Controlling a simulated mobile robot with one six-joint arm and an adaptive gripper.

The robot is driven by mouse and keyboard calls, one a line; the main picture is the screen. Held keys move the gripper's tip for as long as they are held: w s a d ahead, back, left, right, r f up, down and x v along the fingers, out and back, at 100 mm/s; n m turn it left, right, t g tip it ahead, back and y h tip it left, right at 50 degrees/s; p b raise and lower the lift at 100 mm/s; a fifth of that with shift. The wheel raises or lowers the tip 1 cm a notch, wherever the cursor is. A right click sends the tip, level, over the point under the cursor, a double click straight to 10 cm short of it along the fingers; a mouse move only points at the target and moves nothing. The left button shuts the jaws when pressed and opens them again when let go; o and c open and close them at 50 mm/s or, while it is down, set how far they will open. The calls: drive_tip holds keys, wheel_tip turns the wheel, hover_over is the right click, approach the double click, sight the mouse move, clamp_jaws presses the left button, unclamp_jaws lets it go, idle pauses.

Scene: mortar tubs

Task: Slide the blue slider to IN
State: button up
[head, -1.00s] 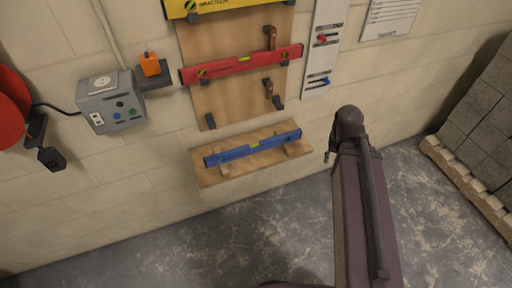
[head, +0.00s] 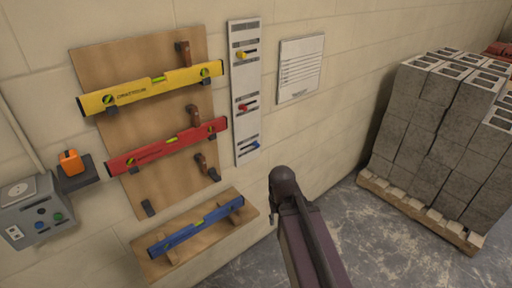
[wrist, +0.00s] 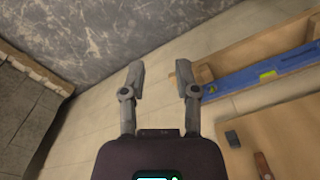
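The white slider panel (head: 245,93) is fixed upright on the wall, right of the wooden level board. The blue slider (head: 250,147) is the lowest of its sliders, near the panel's bottom end and right edge. A red slider (head: 247,106) sits above it and a yellow slider (head: 245,54) near the top. Any IN marking is too small to read. My gripper (wrist: 160,78) is open and empty in the wrist view, with its fingers spread. In the head view my arm stands below and right of the panel and hides most of the gripper. The panel is not visible in the wrist view.
The blue level's shelf (head: 144,244) juts out low on the wall. A paper sheet (head: 301,68) hangs at right. A block pallet (head: 415,216) stands farther right, beyond open floor.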

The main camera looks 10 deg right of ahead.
drive_tip(key=shift+o, duration=0.2)
drive_tip(key=o, duration=0.3)
drive_tip(key=w+a+f+m+t+y+b, duration=0.2)
drive_tip(key=w+a+f+m+y+b, duration=0.15)
drive_tip(key=w+b, duration=0.35)
drive_tip(key=m+t+y+b, duration=0.4)
drive_tip(key=m+t+b, duration=1.05)
drive_tip(key=m, duration=1.15)
approach(259, 146)
drive_tip(key=v, duration=0.4)
drive_tip(key=shift+w+r+n, duration=0.15)
drive_tip(key=shift+w+n, duration=0.1)
drive_tip(key=x, duration=1.3)
drive_tip(key=shift+w+a, duration=0.25)
drive_tip(key=shift+a, duration=0.1)
